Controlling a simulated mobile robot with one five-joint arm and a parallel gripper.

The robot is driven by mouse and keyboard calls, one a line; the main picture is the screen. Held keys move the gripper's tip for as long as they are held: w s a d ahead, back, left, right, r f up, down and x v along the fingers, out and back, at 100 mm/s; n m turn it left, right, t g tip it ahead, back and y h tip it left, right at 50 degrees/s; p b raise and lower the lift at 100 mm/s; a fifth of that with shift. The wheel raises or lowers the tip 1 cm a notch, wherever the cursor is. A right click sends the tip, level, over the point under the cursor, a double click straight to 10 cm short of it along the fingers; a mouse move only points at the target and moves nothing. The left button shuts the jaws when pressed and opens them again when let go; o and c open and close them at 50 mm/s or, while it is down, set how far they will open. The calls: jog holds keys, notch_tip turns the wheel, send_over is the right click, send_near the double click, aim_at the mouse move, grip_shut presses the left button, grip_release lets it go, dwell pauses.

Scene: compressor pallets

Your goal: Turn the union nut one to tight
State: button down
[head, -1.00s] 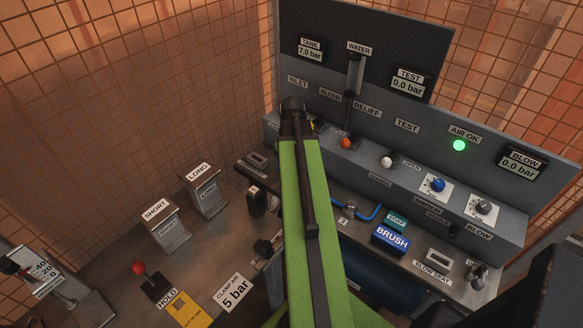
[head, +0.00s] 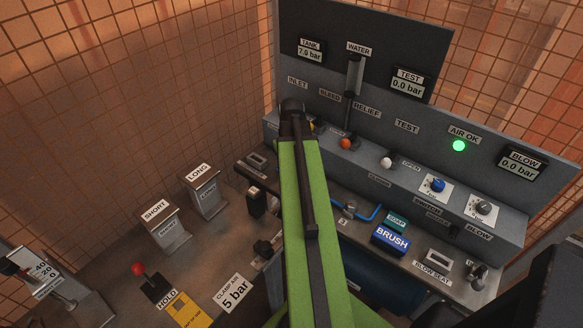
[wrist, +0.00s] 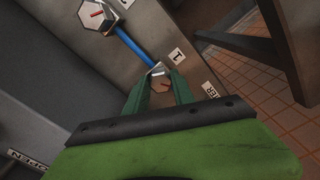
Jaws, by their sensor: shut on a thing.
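Union nut one (wrist: 160,83) is a pale metal hex nut with a reddish mark on its face, beside a "1" label (wrist: 177,55) in the wrist view. My gripper (wrist: 162,80) has its two green fingers closed on opposite sides of this nut. A blue tube (wrist: 133,46) runs from it to a second hex nut (wrist: 101,13) with a red mark, at the top left. In the head view my green arm hides the gripper and nut one.
In the head view a fitting (head: 349,210) with a blue tube lies right of my arm, near the brush box (head: 391,240). The grey panel box (head: 400,172) with knobs stands behind. SHORT (head: 163,228) and LONG (head: 206,193) holders stand at left.

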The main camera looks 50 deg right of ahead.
jog(key=m, duration=0.4)
jog(key=shift+m, duration=0.3)
dwell(0.3)
jog(key=c, duration=1.1)
grip_release()
jog(key=shift+o, duration=0.2)
jog(key=shift+r, duration=0.1)
notch_tip(320, 180, up, 17)
jog(key=p, duration=1.7)
jog(key=shift+r, duration=0.15)
